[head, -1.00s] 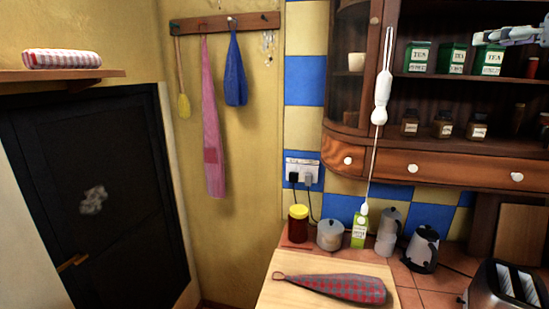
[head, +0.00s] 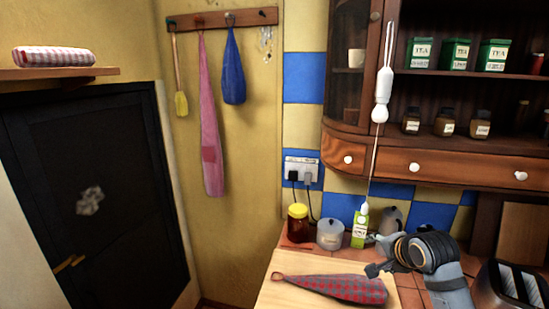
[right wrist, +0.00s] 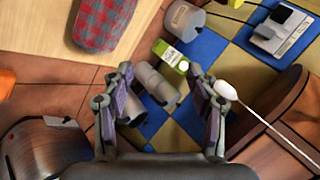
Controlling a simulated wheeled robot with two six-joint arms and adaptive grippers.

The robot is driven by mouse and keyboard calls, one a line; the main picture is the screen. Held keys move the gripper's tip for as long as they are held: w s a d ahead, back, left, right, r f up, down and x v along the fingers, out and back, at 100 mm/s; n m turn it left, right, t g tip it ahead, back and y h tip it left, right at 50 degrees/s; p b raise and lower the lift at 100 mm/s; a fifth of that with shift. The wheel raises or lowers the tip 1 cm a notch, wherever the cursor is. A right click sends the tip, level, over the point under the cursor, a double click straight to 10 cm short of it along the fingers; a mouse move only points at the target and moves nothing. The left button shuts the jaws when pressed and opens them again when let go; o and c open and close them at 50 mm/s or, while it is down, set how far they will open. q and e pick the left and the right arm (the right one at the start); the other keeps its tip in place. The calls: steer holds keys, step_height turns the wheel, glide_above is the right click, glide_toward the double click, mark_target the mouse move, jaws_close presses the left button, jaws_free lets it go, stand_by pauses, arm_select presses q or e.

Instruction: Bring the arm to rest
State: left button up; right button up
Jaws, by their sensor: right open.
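My right gripper (head: 376,256) is low over the counter at the lower right of the head view, in front of the kettle's place and beside the green and white carton (head: 360,230). In the right wrist view, its two fingers (right wrist: 160,80) are spread, with nothing held between them. A grey-white container (right wrist: 157,85) and the carton (right wrist: 171,55) show beyond the gap. A white cord pull (right wrist: 226,90) appears close to the right-hand finger; I cannot tell whether they touch. My left gripper is not in view.
A red checked cloth (head: 335,288) lies on a wooden board (head: 276,295). A jar (head: 298,222) and grey pot (head: 330,234) stand behind it. A toaster (head: 512,285) is at right. The wall cupboard (head: 450,165) overhangs the counter. The cord (head: 374,165) hangs down near the carton.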

steer(key=s+a+f+n+g, duration=0.1)
steer(key=s+f+n, duration=0.1)
steer(key=s+f, duration=0.2)
steer(key=s+a+f+n+g, duration=0.1)
steer(key=s+f+n, duration=0.1)
steer(key=s+f, duration=0.3)
steer(key=s+a+f+n, duration=0.1)
steer(key=s+f+n, duration=0.2)
steer(key=s+f, duration=0.2)
steer(key=shift+a+g, duration=0.2)
steer(key=shift+g, duration=0.2)
steer(key=s+f+n+g+h, duration=0.15)
steer(key=s+f+n, duration=0.25)
steer(key=s, duration=0.4)
steer(key=s+f+n+g, duration=0.2)
steer(key=s+f+n, duration=0.1)
steer(key=s, duration=0.4)
step_height(320, 180, down, 25)
steer(key=s+d, duration=0.2)
steer(key=s+d+f+g, duration=0.1)
steer(key=s+f, duration=1.5)
steer(key=s, duration=0.3)
steer(key=shift+d+f+m+g, duration=0.15)
steer(key=shift+f+m+g, duration=0.15)
steer(key=shift+f+g, duration=0.05)
